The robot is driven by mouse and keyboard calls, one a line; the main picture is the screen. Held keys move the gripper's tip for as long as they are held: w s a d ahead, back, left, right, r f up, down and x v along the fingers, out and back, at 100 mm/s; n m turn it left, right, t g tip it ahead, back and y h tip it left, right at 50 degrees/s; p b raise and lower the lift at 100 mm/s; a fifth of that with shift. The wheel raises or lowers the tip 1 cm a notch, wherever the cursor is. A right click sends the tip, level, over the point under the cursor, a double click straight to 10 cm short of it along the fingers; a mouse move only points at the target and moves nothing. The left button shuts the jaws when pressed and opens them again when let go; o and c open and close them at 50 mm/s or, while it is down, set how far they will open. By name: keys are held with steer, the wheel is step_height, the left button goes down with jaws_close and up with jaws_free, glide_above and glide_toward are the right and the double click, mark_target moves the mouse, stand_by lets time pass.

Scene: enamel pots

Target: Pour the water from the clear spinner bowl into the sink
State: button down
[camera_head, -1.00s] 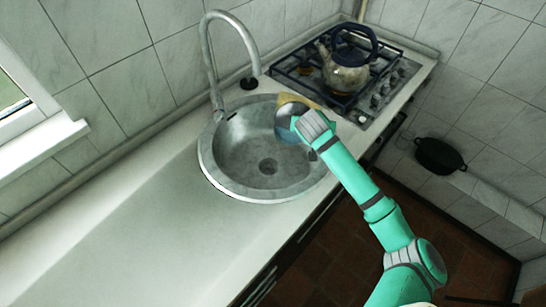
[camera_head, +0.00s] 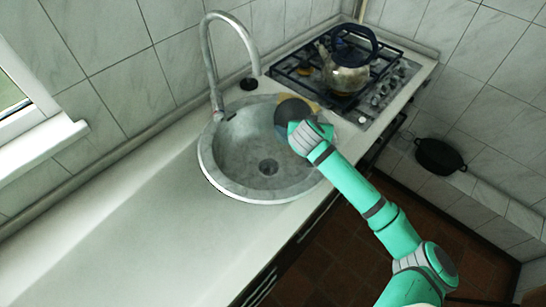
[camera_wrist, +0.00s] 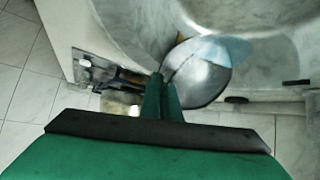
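The spinner bowl (camera_head: 292,109) looks dark and round in the head view, tilted over the right rear part of the round metal sink (camera_head: 225,178). My gripper (camera_head: 299,128) is at the bowl's near side, above the sink's right edge. In the wrist view the bowl (camera_wrist: 203,72) looks grey and see-through, with a pale blue patch at its upper right. The two green fingers (camera_wrist: 162,92) are close together with the bowl's edge between them. The sink (camera_wrist: 135,22) lies behind the bowl there. I cannot tell how much water is in the bowl.
A curved faucet (camera_head: 209,60) stands at the sink's back left. A kettle (camera_head: 347,72) sits on the gas hob (camera_head: 385,88) to the right. A black pot (camera_head: 438,156) stands on a ledge at the right. The counter left of the sink is clear.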

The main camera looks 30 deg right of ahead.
steer(key=shift+s+a+r+t+h+b, duration=0.15)
steer(key=shift+a+r+t+h+b, duration=0.1)
steer(key=shift+r+t+h, duration=0.15)
steer(key=shift+s+a+r+t+h+b, duration=0.1)
steer(key=shift+a+r+t+h+b, duration=0.15)
steer(key=shift+r, duration=0.2)
stand_by(0.3)
steer(key=shift+s+a+r+t+h+b, duration=0.15)
steer(key=shift+s+a+r+t+h, duration=0.1)
steer(key=shift+r+h, duration=0.15)
steer(key=shift+s+a+r+t+h+b, duration=0.15)
steer(key=shift+a+r+t+h, duration=0.05)
steer(key=shift+r+h, duration=0.15)
stand_by(0.5)
steer(key=shift+s+a+r+n+t+h+b, duration=0.2)
steer(key=shift+s+a+r+t+h, duration=0.2)
steer(key=shift+a, duration=0.2)
steer(key=shift+s+a+r+n+t+h+b, duration=0.15)
steer(key=shift+s+a+r+t+h, duration=0.15)
steer(key=shift+a, duration=0.25)
stand_by(0.4)
